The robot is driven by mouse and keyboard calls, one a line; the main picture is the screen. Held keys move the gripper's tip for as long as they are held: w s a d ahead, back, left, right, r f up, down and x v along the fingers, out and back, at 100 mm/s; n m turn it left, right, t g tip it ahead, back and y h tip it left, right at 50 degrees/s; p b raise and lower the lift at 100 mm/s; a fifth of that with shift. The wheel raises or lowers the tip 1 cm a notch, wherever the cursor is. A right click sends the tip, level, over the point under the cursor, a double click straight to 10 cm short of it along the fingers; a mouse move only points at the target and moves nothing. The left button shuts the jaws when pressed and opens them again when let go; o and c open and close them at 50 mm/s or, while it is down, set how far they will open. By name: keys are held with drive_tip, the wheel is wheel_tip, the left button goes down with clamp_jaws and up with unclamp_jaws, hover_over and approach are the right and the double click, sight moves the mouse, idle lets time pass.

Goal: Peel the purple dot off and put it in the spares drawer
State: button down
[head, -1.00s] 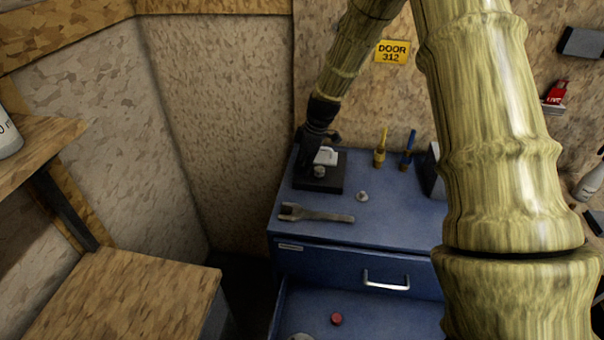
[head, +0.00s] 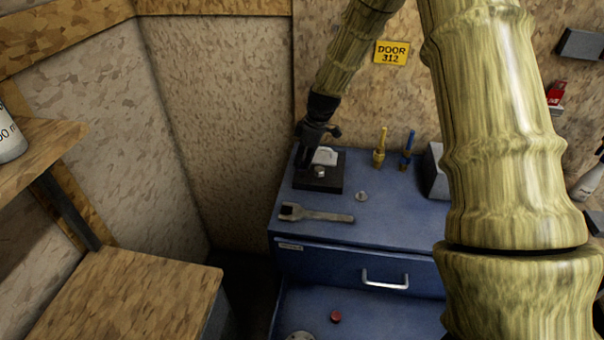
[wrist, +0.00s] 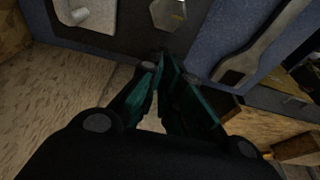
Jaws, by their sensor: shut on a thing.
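My gripper (head: 318,136) is over the back left of the blue cabinet top, just above a black block (head: 318,184) with a pale metal piece (head: 326,156) and a small knob on it. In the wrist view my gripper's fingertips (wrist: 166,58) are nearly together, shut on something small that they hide. I cannot make out its colour. No purple dot shows clearly in either view. An open blue drawer (head: 375,318) shows at the bottom of the head view, with a red round piece (head: 335,316) and a grey disc in it. I cannot read its label.
A fork-ended wrench (head: 318,213) and a small metal nut (head: 361,196) lie on the cabinet top (head: 400,215). Yellow (head: 380,148) and blue (head: 406,150) tools stand behind. A shut drawer with a handle (head: 385,281) is above the open one. Wooden walls stand left and behind.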

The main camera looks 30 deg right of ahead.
drive_tip(key=shift+p+v, duration=0.5)
drive_tip(key=shift+v, duration=0.35)
drive_tip(key=shift+w+a+r+p, duration=0.15)
drive_tip(key=shift+r+p, duration=1)
drive_tip(key=shift+r, duration=0.75)
